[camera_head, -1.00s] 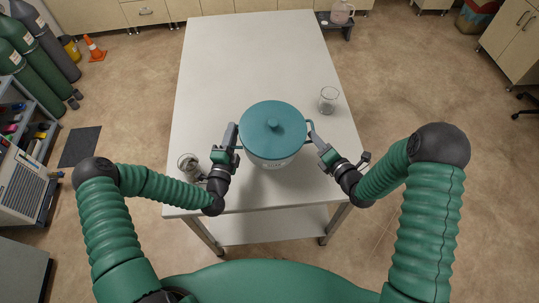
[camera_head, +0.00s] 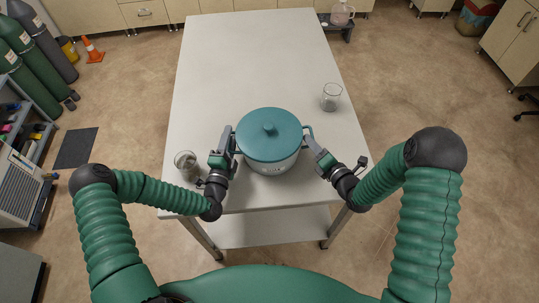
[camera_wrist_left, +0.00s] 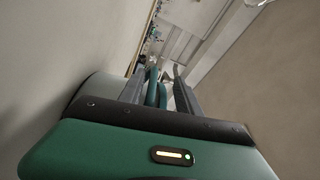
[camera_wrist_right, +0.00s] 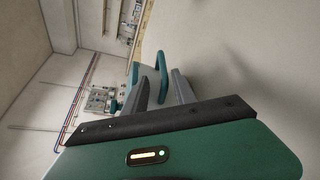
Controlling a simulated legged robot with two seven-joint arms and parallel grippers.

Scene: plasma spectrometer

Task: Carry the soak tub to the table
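The soak tub (camera_head: 272,161) is a pale pot with a teal lid (camera_head: 268,133) and a teal handle on each side. It stands upright at the near end of the white table (camera_head: 251,60) and appears to rest on it. My left gripper (camera_head: 230,138) is at its left handle; in the left wrist view the fingers stand apart with the teal handle (camera_wrist_left: 153,90) between them. My right gripper (camera_head: 315,144) is at the right handle; in the right wrist view its fingers are apart, with the teal handle (camera_wrist_right: 161,68) at their tips. The tub's underside is hidden.
A glass beaker (camera_head: 331,97) stands right of the tub, and another glass vessel (camera_head: 186,163) stands near the left edge, close to my left wrist. The far part of the table is clear. A small dark stand (camera_head: 338,27) is beyond it.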

